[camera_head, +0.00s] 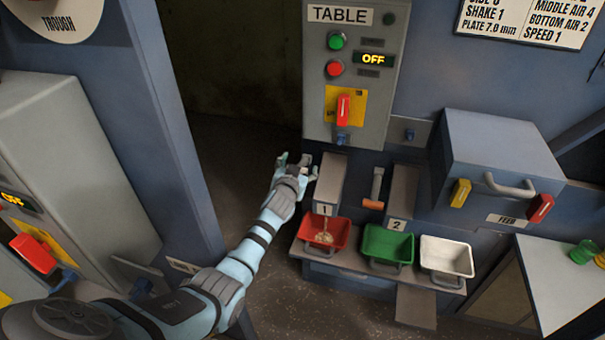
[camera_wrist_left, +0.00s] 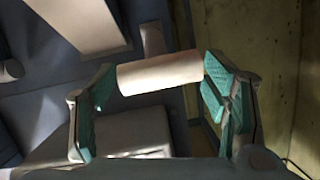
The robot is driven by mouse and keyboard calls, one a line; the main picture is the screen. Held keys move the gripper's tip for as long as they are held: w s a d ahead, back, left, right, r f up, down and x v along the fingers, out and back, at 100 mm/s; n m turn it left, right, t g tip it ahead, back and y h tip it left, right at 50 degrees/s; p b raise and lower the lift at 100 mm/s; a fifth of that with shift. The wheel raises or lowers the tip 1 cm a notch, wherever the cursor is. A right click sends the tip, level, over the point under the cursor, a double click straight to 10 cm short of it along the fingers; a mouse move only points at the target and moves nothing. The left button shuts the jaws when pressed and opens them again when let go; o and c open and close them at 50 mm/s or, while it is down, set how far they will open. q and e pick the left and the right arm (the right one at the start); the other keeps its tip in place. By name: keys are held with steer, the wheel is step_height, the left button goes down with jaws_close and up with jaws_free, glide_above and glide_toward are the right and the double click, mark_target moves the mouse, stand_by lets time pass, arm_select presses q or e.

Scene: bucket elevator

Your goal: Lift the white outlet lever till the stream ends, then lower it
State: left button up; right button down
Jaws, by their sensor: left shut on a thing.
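My left gripper (camera_head: 296,168) is at the upper left of outlet 1 (camera_head: 328,182), in front of the table control box. In the left wrist view a pale cylinder, the white lever's handle (camera_wrist_left: 160,72), lies between the two teal-padded fingers of my left gripper (camera_wrist_left: 160,98). The gripper is shut on it. In the head view the handle is mostly hidden by the fingers. A thin pale stream (camera_head: 325,224) shows under outlet 1, above beige grain in the red tray (camera_head: 341,243). My right gripper is not in view.
A green tray (camera_head: 388,257) and a white tray (camera_head: 446,269) stand right of the red one. An orange-ended lever (camera_head: 373,204) hangs beside outlet 2 (camera_head: 401,190). The table control box (camera_head: 313,75) reads OFF. A blue post (camera_head: 165,130) stands left of my arm.

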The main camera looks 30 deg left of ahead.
arm_select(q)
steer(key=shift+w+a+r, duration=0.15)
steer(key=shift+w+r, duration=0.25)
steer(key=shift+r, duration=0.35)
steer(key=shift+w+r, duration=0.3)
steer(key=shift+r, duration=0.15)
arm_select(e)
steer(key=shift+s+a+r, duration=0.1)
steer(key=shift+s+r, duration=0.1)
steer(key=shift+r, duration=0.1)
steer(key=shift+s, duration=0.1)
arm_select(q)
steer(key=o, duration=1.7)
steer(key=shift+w+f, duration=0.15)
steer(key=shift+w, duration=0.05)
steer(key=shift+f, duration=0.1)
